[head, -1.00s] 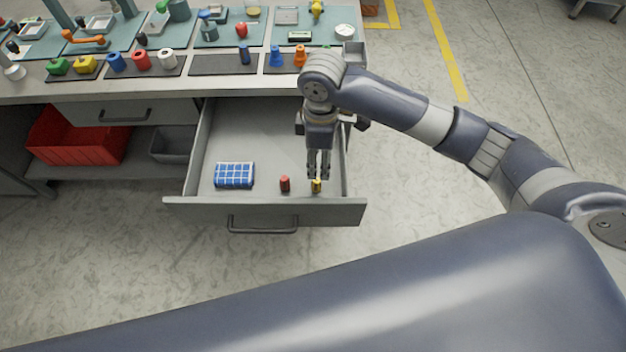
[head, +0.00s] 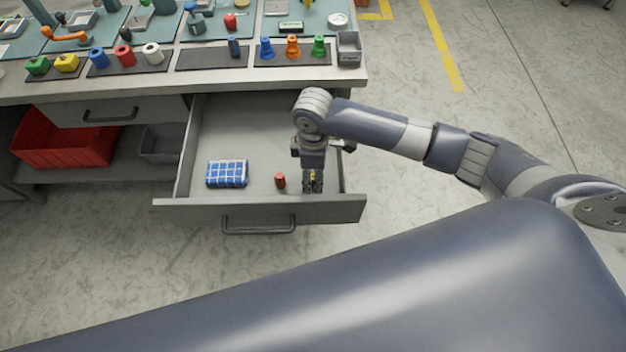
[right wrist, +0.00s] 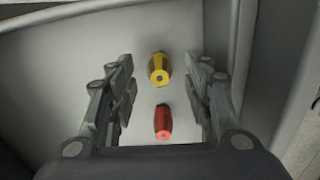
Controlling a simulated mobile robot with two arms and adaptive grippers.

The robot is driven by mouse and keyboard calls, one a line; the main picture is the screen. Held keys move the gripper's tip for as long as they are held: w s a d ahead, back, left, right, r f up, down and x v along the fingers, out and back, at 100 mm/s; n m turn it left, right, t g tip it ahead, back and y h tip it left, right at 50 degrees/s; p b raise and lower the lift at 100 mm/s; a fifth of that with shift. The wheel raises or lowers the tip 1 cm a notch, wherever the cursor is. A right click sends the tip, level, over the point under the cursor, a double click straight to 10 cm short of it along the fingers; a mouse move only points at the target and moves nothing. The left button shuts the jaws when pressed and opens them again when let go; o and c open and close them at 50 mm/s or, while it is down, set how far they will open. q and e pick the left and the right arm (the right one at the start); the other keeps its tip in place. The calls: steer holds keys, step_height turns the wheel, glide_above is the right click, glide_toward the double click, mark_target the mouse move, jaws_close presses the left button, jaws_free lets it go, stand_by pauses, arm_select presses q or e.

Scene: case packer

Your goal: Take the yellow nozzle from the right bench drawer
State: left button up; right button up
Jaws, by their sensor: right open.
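The right bench drawer (head: 180,208) is pulled open. The yellow nozzle (head: 312,176) stands in it near the front right, partly hidden by the fingers of my right gripper (head: 313,184). In the right wrist view the yellow nozzle (right wrist: 159,69) shows between and beyond the two open fingers (right wrist: 162,95), apart from both. A red nozzle (head: 280,181) stands to its left in the head view. The red nozzle (right wrist: 163,122) also shows in the right wrist view, nearer the palm side. My right gripper is open and low inside the drawer. My left gripper is not in view.
A blue checked cloth (head: 227,173) lies in the drawer's left part. The drawer's front and right walls are close to my right gripper. The bench top (head: 215,84) above holds several coloured parts on dark mats. A red bin (head: 68,146) sits on the shelf at left.

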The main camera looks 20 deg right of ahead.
steer(key=shift+f, duration=0.85)
jaws_close()
